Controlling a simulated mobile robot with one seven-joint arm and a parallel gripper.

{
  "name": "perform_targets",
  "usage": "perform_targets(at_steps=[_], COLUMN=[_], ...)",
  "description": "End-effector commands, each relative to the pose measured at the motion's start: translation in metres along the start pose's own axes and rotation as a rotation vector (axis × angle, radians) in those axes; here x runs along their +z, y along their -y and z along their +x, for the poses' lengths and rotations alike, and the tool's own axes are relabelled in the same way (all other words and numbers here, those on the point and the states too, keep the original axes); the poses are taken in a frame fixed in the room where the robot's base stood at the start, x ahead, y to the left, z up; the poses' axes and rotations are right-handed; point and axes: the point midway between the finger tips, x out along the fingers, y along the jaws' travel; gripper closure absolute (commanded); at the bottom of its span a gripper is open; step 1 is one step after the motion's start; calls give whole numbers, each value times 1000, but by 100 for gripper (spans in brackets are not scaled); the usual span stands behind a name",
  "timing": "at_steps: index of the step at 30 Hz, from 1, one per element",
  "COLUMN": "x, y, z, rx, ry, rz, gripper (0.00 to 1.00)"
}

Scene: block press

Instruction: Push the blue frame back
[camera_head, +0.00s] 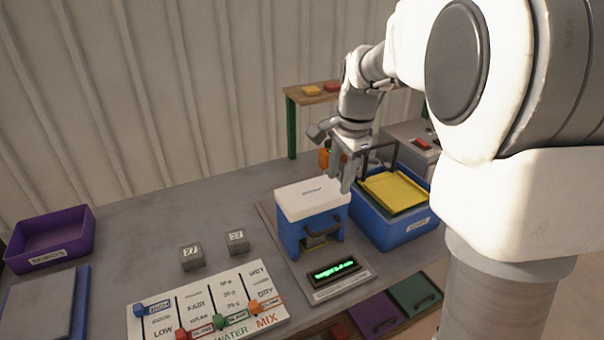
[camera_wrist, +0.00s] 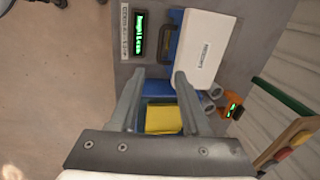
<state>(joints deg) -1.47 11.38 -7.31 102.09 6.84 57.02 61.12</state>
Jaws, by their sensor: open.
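The blue frame (camera_head: 309,232) of the press stands upright on a grey base plate, with a white block-like top (camera_head: 311,197) and a dark handle on its right side. In the wrist view its white top (camera_wrist: 204,48) lies just beyond the right finger. My gripper (camera_head: 346,178) is open and empty, pointing down near the right rear of the white top, by the blue bin. In the wrist view, my gripper (camera_wrist: 160,82) shows both fingers apart, with the blue bin and its yellow contents between them. I cannot tell whether a finger touches the press.
A blue bin (camera_head: 405,235) with a yellow piece (camera_head: 393,192) stands right of the press. A green-lit display (camera_head: 335,271) sits in front. Two grey cubes (camera_head: 192,257) and a labelled slider board (camera_head: 208,307) are to the left. A purple tray (camera_head: 50,240) is far left.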

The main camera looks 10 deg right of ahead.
Motion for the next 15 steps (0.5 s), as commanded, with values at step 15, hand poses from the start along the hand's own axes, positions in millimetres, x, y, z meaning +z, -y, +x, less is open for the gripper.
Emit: perform_targets(at_steps=[15], x=[-2], y=[2], z=[77], rx=[11], ry=[4], rz=[25], gripper=[53])
